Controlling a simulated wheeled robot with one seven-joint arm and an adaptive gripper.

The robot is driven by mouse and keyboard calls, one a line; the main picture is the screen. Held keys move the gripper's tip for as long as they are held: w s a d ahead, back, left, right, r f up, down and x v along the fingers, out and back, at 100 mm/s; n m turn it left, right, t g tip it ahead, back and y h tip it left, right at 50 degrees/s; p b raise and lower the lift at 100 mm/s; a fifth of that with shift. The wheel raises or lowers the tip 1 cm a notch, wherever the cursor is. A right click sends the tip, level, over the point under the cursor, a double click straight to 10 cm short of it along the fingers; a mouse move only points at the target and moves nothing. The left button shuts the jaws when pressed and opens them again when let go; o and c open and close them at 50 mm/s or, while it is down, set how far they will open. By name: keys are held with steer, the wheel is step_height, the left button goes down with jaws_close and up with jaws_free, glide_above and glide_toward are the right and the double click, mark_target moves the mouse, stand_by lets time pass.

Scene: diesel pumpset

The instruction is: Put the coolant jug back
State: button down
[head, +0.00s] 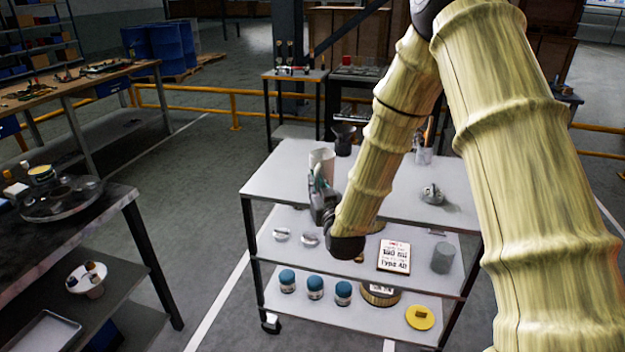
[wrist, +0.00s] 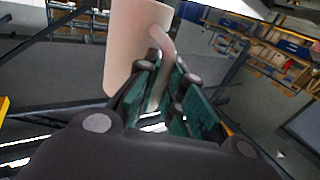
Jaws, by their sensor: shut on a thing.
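The coolant jug (head: 321,160) is a pale, cylindrical jug at the left part of the cart's top shelf in the head view. In the wrist view the jug (wrist: 132,45) fills the upper middle, with its handle at its right side. My gripper (head: 318,186) is at the jug's near side. In the wrist view my gripper (wrist: 168,90) has its green-padded fingers shut on the jug's handle (wrist: 165,60). The jug's base is hidden behind my gripper in the head view, so I cannot tell if it touches the shelf.
The grey cart's top (head: 275,175) also bears a dark funnel-like vessel (head: 344,138) and a small metal part (head: 432,194). Lower shelves hold blue-capped jars (head: 315,287), a sign (head: 394,255) and a yellow object (head: 420,317). A dark workbench (head: 100,211) stands left, with open floor between.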

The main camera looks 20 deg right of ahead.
mark_target(312, 168)
steer(key=shift+w+d+f+p, duration=0.45)
steer(key=shift+w+f, duration=0.3)
steer(key=shift+w, duration=1.15)
steer(key=shift+w+d+f+p, duration=0.45)
steer(key=shift+w+f, duration=0.35)
steer(key=shift+w, duration=1.15)
steer(key=shift+w+d+f+p, duration=0.45)
steer(key=shift+w+f, duration=0.3)
steer(key=shift+w, duration=1.15)
steer(key=shift+f, duration=0.2)
steer(key=c, duration=1.6)
jaws_free()
steer(key=shift+c, duration=0.2)
steer(key=shift+o, duration=0.6)
steer(key=shift+r, duration=0.1)
